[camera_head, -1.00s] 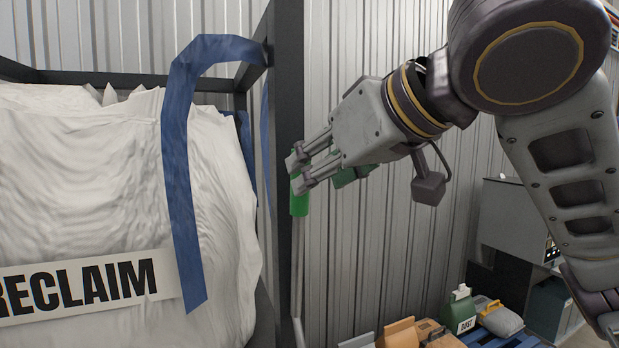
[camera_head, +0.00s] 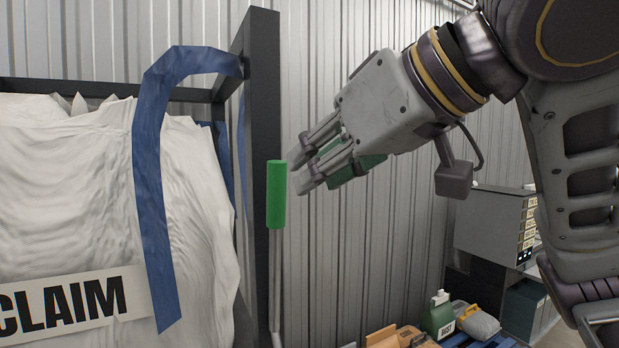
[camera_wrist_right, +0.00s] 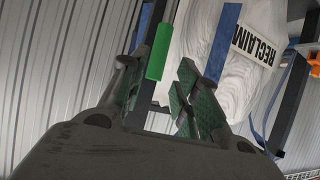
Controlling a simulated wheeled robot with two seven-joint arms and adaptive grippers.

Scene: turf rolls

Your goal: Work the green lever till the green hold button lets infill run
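The green lever grip (camera_head: 276,195) stands upright on a thin grey rod, beside the dark frame post. Its whole length shows in the head view, and it also shows in the right wrist view (camera_wrist_right: 159,52). My right gripper (camera_head: 299,172) is just to the right of the grip's top, apart from it in the head view. In the right wrist view its fingers (camera_wrist_right: 157,95) are spread with nothing between the pads, and the grip shows beyond the gap. The green hold button is not in view. My left gripper is not in view.
A big white bag with a RECLAIM label (camera_head: 62,303) and a blue strap (camera_head: 150,190) hangs in the dark frame (camera_head: 262,120) at left. Corrugated wall (camera_head: 345,270) stands behind. A green jug (camera_head: 439,316), sacks and a grey cabinet (camera_head: 490,225) are lower right.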

